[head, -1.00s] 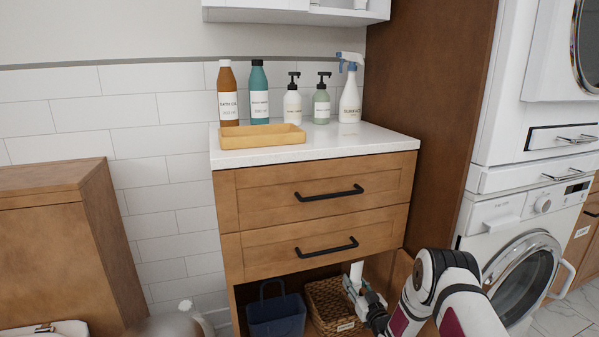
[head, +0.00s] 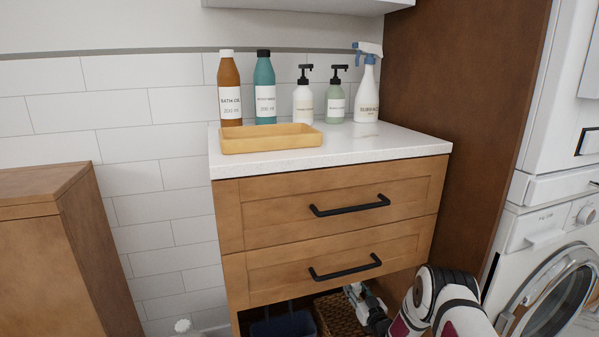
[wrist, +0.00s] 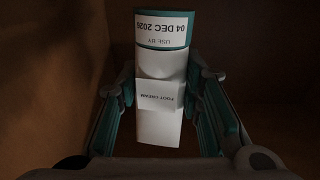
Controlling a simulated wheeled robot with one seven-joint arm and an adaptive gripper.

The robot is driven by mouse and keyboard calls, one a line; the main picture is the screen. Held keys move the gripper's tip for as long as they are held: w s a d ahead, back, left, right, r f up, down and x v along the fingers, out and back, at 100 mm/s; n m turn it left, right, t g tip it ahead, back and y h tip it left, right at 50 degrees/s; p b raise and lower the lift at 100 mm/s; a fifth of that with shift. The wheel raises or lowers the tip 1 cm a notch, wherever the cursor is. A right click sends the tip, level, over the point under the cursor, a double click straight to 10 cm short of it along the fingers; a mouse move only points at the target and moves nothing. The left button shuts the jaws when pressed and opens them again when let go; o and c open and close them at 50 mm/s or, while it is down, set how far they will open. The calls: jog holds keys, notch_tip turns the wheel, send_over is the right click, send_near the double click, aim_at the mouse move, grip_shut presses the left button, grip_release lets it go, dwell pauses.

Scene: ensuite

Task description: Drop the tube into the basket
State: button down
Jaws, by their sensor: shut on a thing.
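The tube (wrist: 160,64) is white with a teal band, a date label and a "FOOT CREAM" label. In the wrist view it sits between the teal-padded fingers of my gripper (wrist: 160,84), which is shut on it. In the head view my gripper (head: 357,298) is low at the open shelf under the drawers, at the right side of the brown wicker basket (head: 334,316). The drawer front and picture edge hide part of the basket. I cannot clearly pick out the tube in the head view, nor tell whether it is over the basket.
A dark blue bin (head: 284,325) stands left of the basket. The lower drawer (head: 345,262) of the cabinet is just above my gripper. A yellow tray (head: 266,139) and several bottles stand on the white countertop (head: 385,140). A washing machine (head: 552,285) is at the right.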

jog(key=shift+f+b, duration=0.8)
jog(key=shift+f, duration=0.6)
jog(key=c, duration=1)
grip_release()
jog(key=shift+c, duration=0.2)
jog(key=shift+s, duration=0.1)
jog(key=v, duration=1.2)
jog(key=shift+d, duration=0.1)
